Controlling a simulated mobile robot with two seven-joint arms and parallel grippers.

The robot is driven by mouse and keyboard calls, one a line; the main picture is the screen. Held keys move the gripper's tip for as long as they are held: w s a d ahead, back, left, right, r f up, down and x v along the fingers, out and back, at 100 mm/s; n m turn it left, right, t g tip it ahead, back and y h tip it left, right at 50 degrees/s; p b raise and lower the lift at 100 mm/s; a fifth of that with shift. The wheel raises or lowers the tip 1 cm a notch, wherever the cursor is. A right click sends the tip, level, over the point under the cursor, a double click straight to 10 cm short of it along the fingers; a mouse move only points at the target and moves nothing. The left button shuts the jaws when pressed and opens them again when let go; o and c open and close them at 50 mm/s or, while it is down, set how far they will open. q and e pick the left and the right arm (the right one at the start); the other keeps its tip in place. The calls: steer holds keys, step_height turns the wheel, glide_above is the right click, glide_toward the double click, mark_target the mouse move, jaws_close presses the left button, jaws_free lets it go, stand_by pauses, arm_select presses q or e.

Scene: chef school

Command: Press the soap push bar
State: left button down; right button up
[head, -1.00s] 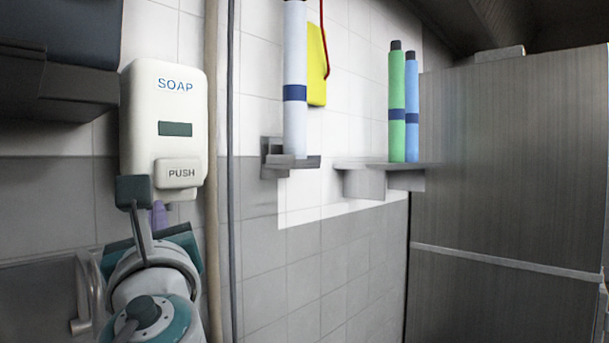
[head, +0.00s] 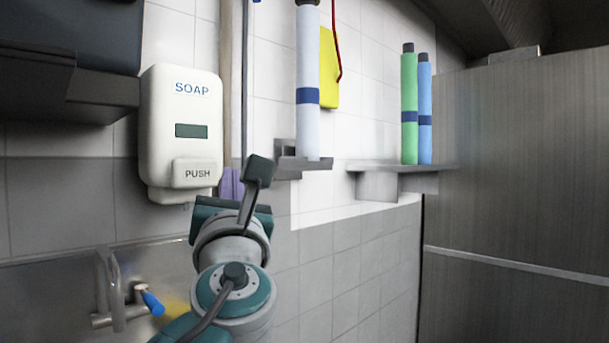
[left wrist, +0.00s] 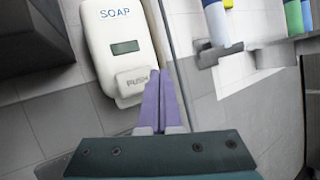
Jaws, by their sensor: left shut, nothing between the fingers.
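The white soap dispenser (head: 181,105) hangs on the tiled wall at the left of the head view. Its push bar (head: 194,173), marked PUSH, sticks out low on its front. The dispenser also shows in the left wrist view (left wrist: 116,25), with the push bar (left wrist: 133,83) below its dark window. My left gripper (head: 231,177) has purple fingers, pressed together and empty, just right of the push bar in the head view. In the left wrist view the fingers (left wrist: 159,75) point up along the bar's right edge. The depth gap to the bar is unclear. My right gripper is out of view.
A sink with a tap (head: 110,295) and blue handle (head: 152,302) lies below. A dark unit (head: 70,55) juts out at upper left. Pipes run up the wall right of the dispenser. Wall shelves (head: 400,168) carry coloured tubes; a metal cabinet (head: 520,160) stands right.

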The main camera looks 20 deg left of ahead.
mark_target(202, 173)
arm_select(q)
steer(key=w+a, duration=0.1)
steer(key=a, duration=0.1)
steer(key=a+b, duration=0.1)
steer(key=a, duration=0.1)
steer(key=w+a, duration=0.1)
steer(key=a, duration=0.1)
steer(key=shift+w+a, duration=0.35)
steer(key=shift+a+b, duration=0.1)
steer(key=shift+b, duration=0.2)
stand_by(1.5)
steer(key=shift+w+a, duration=0.15)
steer(key=shift+a, duration=0.15)
steer(key=shift+w+a+b, duration=0.35)
steer(key=shift+a+b, duration=0.1)
steer(key=shift+a, duration=0.4)
stand_by(1.0)
steer(key=shift+d, duration=0.1)
steer(key=shift+s+d+p, duration=0.25)
steer(key=shift+d+p, duration=0.1)
steer(key=shift+d, duration=0.25)
steer(key=shift+s+d+p, duration=0.25)
steer(key=shift+d+p, duration=0.05)
steer(key=shift+d, duration=0.25)
